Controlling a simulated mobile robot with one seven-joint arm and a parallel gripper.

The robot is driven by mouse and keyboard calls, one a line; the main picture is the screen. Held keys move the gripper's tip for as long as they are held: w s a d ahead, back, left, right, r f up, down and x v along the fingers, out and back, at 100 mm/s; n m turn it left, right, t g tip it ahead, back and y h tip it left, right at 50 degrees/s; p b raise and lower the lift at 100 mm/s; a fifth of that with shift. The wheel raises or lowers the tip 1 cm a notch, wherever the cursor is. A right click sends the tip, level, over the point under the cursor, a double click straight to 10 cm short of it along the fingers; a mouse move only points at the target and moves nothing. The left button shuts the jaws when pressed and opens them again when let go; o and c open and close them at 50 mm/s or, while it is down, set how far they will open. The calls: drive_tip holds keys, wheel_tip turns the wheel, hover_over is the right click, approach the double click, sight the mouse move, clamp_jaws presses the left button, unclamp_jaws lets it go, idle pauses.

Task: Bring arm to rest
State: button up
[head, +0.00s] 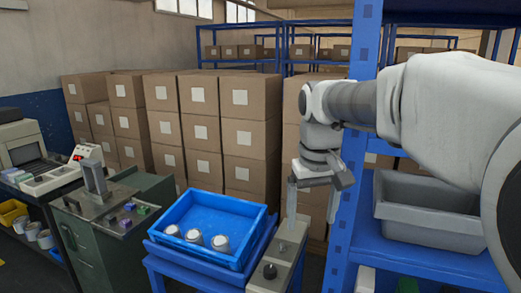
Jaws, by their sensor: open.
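My arm reaches in from the right edge in the head view, in front of the blue shelving. My gripper (313,203) hangs at its end, pointing down, with its fingers apart. I see nothing between them. It is above and near the narrow grey machine (283,250) with dark knobs, right of the blue tray (213,208). I cannot tell how far the fingers are from the machine. Several pale round rolls or cups (196,236) sit in the tray's near part.
A blue shelf post (352,165) stands close right of my gripper, and a grey bin (425,215) lies on the shelf. Stacked cartons (250,137) fill the back. A green cabinet (105,240) with a small press stands left. Some floor shows at lower left.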

drive_tip(key=s+d+f+m+t, duration=0.1)
drive_tip(key=s+d+t, duration=0.1)
drive_tip(key=s, duration=0.7)
drive_tip(key=s+d+f+m+t+p, duration=0.1)
drive_tip(key=s+d+f+t, duration=0.1)
drive_tip(key=s, duration=0.7)
drive_tip(key=shift+s+f, duration=0.2)
drive_tip(key=shift+s, duration=0.1)
drive_tip(key=shift+c, duration=0.2)
idle(0.9)
